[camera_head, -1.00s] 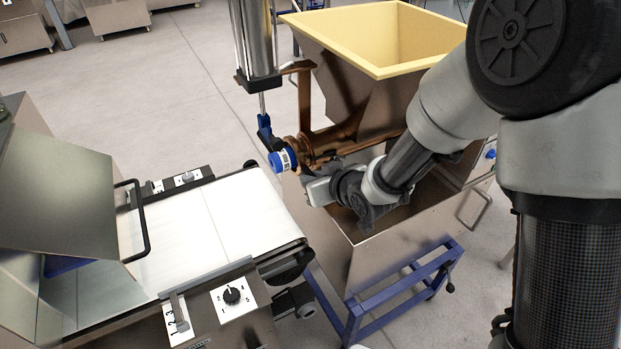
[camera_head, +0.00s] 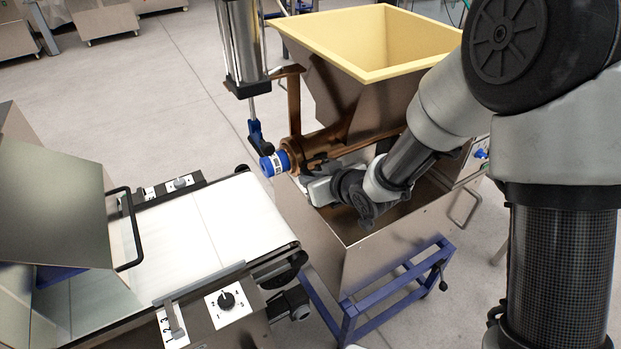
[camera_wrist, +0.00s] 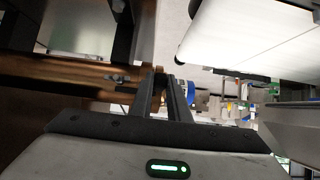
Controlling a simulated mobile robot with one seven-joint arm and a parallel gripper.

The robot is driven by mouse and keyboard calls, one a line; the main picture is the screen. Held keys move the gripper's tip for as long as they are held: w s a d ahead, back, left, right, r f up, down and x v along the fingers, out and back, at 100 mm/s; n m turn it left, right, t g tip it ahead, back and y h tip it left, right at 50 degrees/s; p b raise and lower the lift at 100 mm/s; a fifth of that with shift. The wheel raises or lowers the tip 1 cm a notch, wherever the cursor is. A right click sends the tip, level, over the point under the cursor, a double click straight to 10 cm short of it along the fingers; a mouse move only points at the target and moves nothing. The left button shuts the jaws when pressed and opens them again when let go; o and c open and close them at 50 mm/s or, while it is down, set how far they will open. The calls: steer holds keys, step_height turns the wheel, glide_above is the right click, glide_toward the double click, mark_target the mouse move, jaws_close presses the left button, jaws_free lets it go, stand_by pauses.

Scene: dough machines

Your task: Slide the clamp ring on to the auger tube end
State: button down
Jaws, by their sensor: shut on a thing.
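The bronze-coloured auger tube (camera_head: 325,139) juts to the left from the base of the hopper. The bronze clamp ring (camera_head: 292,153) is at the tube's left end, right behind a blue, white-labelled end piece (camera_head: 272,164). I cannot tell whether the ring sits around the tube or only against its end. My gripper (camera_head: 313,164) is just right of the ring and below the tube, shut on the ring's near side. In the wrist view, my gripper (camera_wrist: 165,82) has its fingers close together, the tube (camera_wrist: 85,72) to their left; their tips hide the grip.
The hopper (camera_head: 372,74) with a cream rim stands above a steel bin (camera_head: 345,262) on a blue frame. A vertical cylinder (camera_head: 242,45) hangs close by the tube end. A white conveyor belt (camera_head: 215,220) lies at the left, with open floor behind.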

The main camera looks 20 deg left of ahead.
steer(key=shift+w+d+r, duration=0.1)
steer(key=shift+w+d, duration=0.05)
steer(key=shift+w, duration=0.05)
steer(key=c, duration=1.7)
jaws_free()
steer(key=shift+c, duration=0.2)
steer(key=o, duration=0.5)
steer(key=shift+c, duration=0.2)
steer(key=shift+s, duration=0.1)
steer(key=shift+p+v, duration=0.85)
steer(key=shift+v, duration=1.3)
steer(key=shift+s, duration=0.1)
